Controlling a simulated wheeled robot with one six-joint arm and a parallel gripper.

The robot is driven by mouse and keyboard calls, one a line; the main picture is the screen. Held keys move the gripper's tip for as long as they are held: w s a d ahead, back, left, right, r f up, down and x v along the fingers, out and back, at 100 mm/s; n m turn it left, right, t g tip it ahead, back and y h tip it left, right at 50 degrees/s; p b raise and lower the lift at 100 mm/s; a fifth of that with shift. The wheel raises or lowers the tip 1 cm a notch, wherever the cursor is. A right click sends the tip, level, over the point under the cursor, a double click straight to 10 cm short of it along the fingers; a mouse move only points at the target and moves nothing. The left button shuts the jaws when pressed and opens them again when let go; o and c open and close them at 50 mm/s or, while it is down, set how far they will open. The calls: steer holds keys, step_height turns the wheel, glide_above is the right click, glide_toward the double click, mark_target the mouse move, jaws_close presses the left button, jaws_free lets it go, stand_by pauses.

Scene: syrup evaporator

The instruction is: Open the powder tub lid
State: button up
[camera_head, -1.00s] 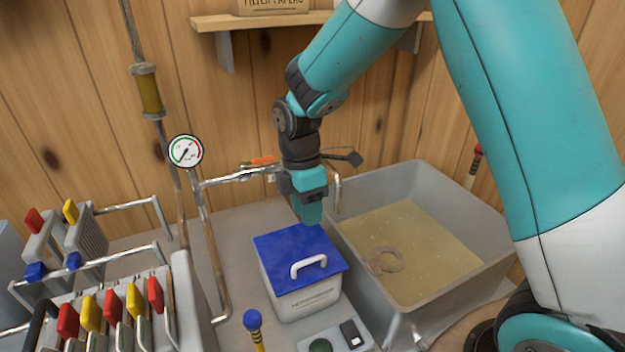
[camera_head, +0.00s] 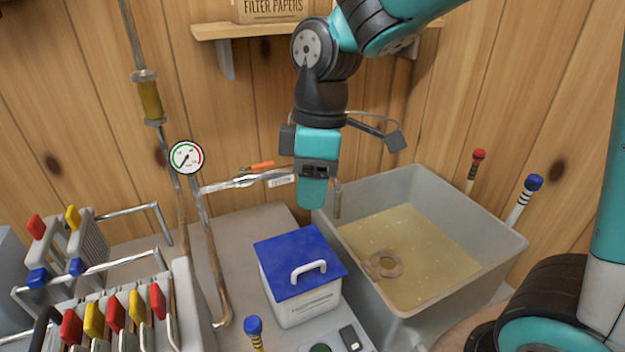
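The powder tub (camera_head: 303,305) is a white box standing on the grey counter. Its blue lid (camera_head: 285,255) lies flat on top and looks closed, with a white arched handle (camera_head: 309,268) near its front right. My gripper (camera_head: 313,195) points down above and behind the tub, clear of the lid and handle. Its teal end shows from one side, so I cannot see whether the fingers are apart. Nothing shows hanging from it.
A grey sink (camera_head: 492,238) with murky yellowish liquid and a ring stands right of the tub. A pipe with a gauge (camera_head: 186,157) and an orange-handled valve (camera_head: 262,165) are behind left. A filter press (camera_head: 110,320) stands at left. A blue-topped stick (camera_head: 254,328) rises in front.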

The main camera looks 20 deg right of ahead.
steer(key=shift+s+r, duration=0.15)
steer(key=shift+s, duration=0.2)
steer(key=s+a+r+m+t+y, duration=0.1)
steer(key=s+a+m+y, duration=0.15)
steer(key=s+m, duration=0.65)
steer(key=n+g+h, duration=0.2)
steer(key=n+h, duration=0.2)
steer(key=n, duration=1)
glide_above(304, 261)
steer(key=a, duration=0.2)
step_height(304, 261, down, 8)
steer(key=f, duration=0.1)
steer(key=s+f+p, duration=0.1)
steer(key=f, duration=0.4)
steer(key=s+f+p, duration=0.1)
steer(key=f, duration=0.4)
steer(key=s+f+p, duration=0.2)
steer(key=f, duration=0.4)
steer(key=shift+d, duration=0.2)
jaws_close()
